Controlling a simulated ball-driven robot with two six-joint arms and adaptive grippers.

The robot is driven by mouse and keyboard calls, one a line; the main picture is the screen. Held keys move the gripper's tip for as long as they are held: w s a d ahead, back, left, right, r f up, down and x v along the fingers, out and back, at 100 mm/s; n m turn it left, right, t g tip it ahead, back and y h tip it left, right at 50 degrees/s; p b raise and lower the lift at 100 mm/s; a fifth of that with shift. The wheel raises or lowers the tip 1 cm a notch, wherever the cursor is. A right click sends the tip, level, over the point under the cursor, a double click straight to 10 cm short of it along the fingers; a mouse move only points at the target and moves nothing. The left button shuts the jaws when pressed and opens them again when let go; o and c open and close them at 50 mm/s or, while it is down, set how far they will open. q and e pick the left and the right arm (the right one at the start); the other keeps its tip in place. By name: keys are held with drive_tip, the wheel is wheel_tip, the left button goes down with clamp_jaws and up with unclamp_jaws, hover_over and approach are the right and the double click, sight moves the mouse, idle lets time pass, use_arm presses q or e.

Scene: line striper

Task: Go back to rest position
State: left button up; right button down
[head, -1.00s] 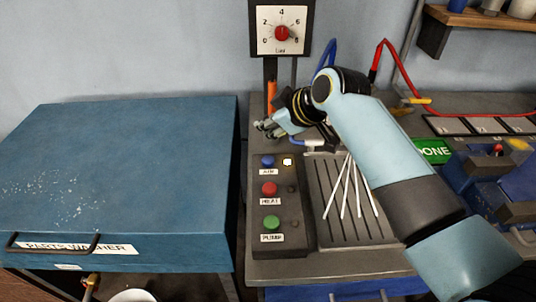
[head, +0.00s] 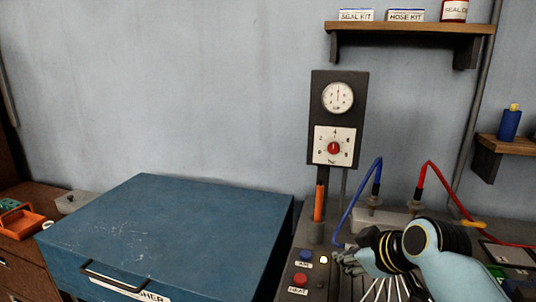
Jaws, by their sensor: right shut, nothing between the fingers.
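My right gripper (head: 350,263) is shut and empty at the bottom right of the head view. Its fingers point left, close to the button panel and the blue hose's lower end. My pale blue right arm reaches in from the bottom right corner. The blue AIR button (head: 306,255) and the red HEAT button (head: 300,279) are left of the gripper, with a lit lamp (head: 323,260) beside the AIR button. My left gripper is not in view.
The closed blue parts washer (head: 165,225) fills the lower left. A post holds a gauge (head: 338,98) and a dial (head: 334,147). Blue (head: 359,203) and red (head: 428,182) hoses rise behind my gripper. Shelves hang at upper right.

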drive_tip(key=s+d+r+m+g+h, duration=0.15)
drive_tip(key=s+d+m, duration=0.35)
drive_tip(key=s, duration=1.1)
drive_tip(key=s+d+m+g+h, duration=0.35)
drive_tip(key=s+d, duration=0.25)
drive_tip(key=s, duration=1.1)
wheel_tip(320, 180, down, 35)
drive_tip(key=s+d+g+b, duration=0.1)
drive_tip(key=d+b, duration=0.2)
drive_tip(key=b, duration=0.9)
use_arm(q)
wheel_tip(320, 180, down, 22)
drive_tip(key=b, duration=1)
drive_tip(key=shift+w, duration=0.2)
use_arm(e)
drive_tip(key=s+f, duration=0.9)
drive_tip(key=f, duration=0.5)
drive_tip(key=s+f+g, duration=0.1)
drive_tip(key=s+f, duration=0.9)
drive_tip(key=f, duration=0.4)
drive_tip(key=shift+s+d+g, duration=0.2)
drive_tip(key=shift+d+g, duration=0.1)
